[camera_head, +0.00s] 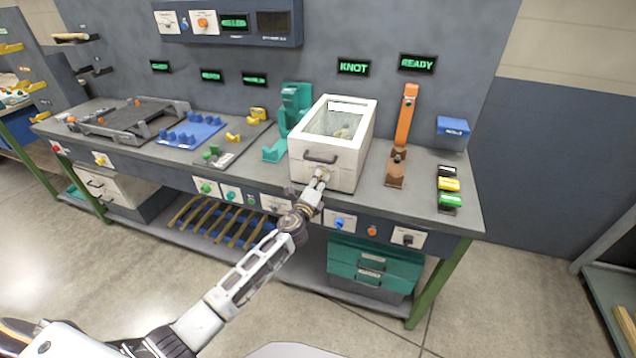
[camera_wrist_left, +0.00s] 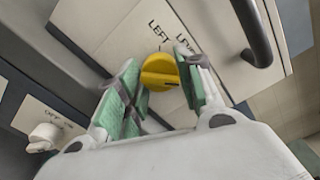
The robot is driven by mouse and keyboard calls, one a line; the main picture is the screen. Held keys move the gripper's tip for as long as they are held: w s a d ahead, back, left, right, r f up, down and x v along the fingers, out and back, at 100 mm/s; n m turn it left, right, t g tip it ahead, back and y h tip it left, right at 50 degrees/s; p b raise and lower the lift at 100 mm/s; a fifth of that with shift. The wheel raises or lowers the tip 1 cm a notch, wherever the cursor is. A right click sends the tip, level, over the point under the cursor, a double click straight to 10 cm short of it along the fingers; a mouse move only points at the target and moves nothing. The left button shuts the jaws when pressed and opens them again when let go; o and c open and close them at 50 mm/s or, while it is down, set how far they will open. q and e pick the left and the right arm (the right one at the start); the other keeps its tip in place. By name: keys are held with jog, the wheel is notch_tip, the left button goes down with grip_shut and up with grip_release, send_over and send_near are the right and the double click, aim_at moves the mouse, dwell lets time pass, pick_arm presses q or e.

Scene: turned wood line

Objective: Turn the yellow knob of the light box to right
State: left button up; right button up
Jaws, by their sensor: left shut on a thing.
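The light box (camera_head: 341,171) is a white case with a glass top and a dark front handle. It stands on the bench with a KNOT display behind it. My left gripper (camera_head: 321,178) is at the lower front of the box. In the left wrist view the yellow knob (camera_wrist_left: 160,72) sits on the white panel between the green-padded fingers of my left gripper (camera_wrist_left: 161,80), which is shut on it. A LEFT label is beside the knob; a second label is partly hidden by a finger. The head view hides the knob behind the gripper. My right gripper is not in view.
The box's dark handle (camera_wrist_left: 254,38) is close to the right of my left gripper. A white knob (camera_wrist_left: 43,137) is at lower left in the wrist view. An orange upright tool (camera_head: 403,125) stands right of the box, and a teal stand (camera_head: 291,110) stands left.

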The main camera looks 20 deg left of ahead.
pick_arm(q)
jog(key=shift+d+f, duration=0.1)
jog(key=shift+f, duration=0.05)
dwell(0.3)
jog(key=o, duration=1)
jog(key=shift+o, duration=0.2)
jog(key=shift+s, duration=0.15)
jog(key=s, duration=1.1)
jog(key=shift+s+a, duration=0.25)
jog(key=shift+s, duration=0.15)
